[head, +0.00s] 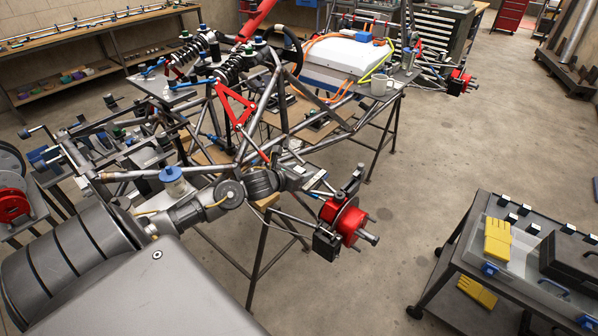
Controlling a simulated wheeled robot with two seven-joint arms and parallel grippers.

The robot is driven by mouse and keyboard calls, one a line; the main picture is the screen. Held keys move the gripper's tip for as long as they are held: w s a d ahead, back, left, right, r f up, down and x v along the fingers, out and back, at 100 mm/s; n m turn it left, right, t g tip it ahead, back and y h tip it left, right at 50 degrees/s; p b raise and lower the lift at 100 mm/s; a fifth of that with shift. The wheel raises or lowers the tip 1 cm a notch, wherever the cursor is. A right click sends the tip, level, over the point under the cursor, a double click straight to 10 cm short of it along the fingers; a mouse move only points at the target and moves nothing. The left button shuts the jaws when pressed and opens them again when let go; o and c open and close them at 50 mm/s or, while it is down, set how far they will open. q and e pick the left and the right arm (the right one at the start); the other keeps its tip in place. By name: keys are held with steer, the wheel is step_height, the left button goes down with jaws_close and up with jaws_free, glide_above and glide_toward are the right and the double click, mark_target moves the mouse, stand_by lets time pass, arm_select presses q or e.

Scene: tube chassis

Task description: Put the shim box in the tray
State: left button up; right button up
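My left arm comes in from the lower left, and its gripper (318,182) is beside the tube chassis (240,150), just above and left of a red wheel hub (345,222). Its fingers are too small and crowded by tubes to tell whether they are open or hold anything. I cannot pick out the shim box with certainty. A light grey tray (520,258) lies on the dark cart at the right, with yellow gloves (497,240) at its left side. My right gripper is not in view.
Bare floor (430,170) lies between chassis and cart.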

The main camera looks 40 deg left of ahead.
arm_select(q)
steer(key=shift+r+p, duration=0.3)
steer(key=b+v, duration=0.2)
steer(key=v, duration=1)
steer(key=shift+f, duration=0.2)
